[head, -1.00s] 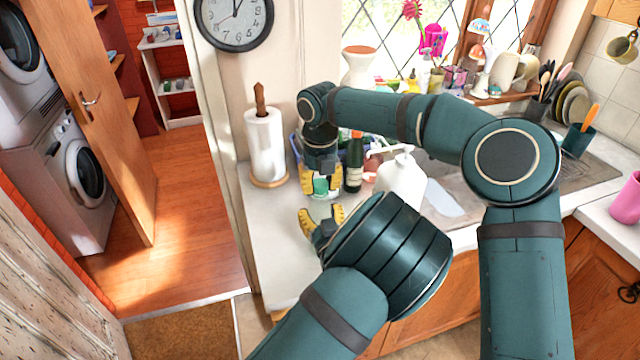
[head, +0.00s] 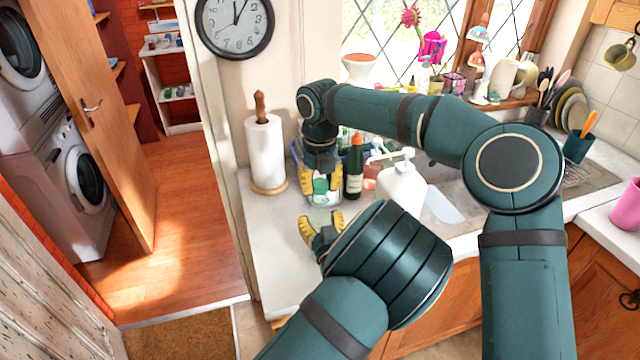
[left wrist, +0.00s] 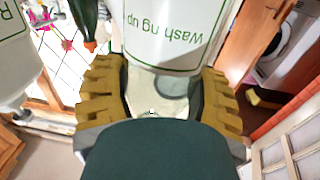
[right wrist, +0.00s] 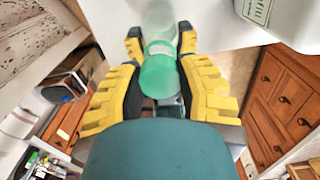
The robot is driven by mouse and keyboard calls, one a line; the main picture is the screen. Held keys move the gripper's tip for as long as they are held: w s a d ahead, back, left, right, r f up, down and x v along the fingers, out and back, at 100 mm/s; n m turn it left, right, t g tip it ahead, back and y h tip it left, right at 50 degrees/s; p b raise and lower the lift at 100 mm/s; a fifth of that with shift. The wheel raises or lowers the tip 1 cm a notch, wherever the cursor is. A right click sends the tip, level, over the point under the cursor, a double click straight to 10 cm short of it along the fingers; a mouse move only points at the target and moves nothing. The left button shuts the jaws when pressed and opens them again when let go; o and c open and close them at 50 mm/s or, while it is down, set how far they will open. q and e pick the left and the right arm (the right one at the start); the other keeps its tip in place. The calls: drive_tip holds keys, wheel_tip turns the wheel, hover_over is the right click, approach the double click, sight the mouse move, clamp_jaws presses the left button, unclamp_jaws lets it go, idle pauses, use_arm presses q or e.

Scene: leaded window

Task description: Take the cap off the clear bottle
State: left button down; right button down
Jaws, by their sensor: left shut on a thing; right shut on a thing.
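The clear bottle (right wrist: 158,18) is see-through and hard to make out. Its green cap (right wrist: 158,76) shows between my right gripper's fingers (right wrist: 160,90), and also in the head view (head: 320,186). My right gripper (head: 320,189) comes from above and is shut on the cap. My left gripper (head: 321,225) is lower and nearer, shut on the bottle. Its black-and-yellow fingertips show on both sides of the bottle in the right wrist view. I cannot tell whether the cap still sits on the neck.
A dark bottle with an orange-red top (head: 354,168) and a white pump bottle (head: 400,188) stand close on the right. A paper towel roll (head: 265,152) stands to the left. The worktop (head: 268,235) is clear at the front left.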

sight(320, 183)
drive_tip(key=shift+r, duration=2)
use_arm(q)
unclamp_jaws()
drive_tip(key=shift+s, duration=0.1)
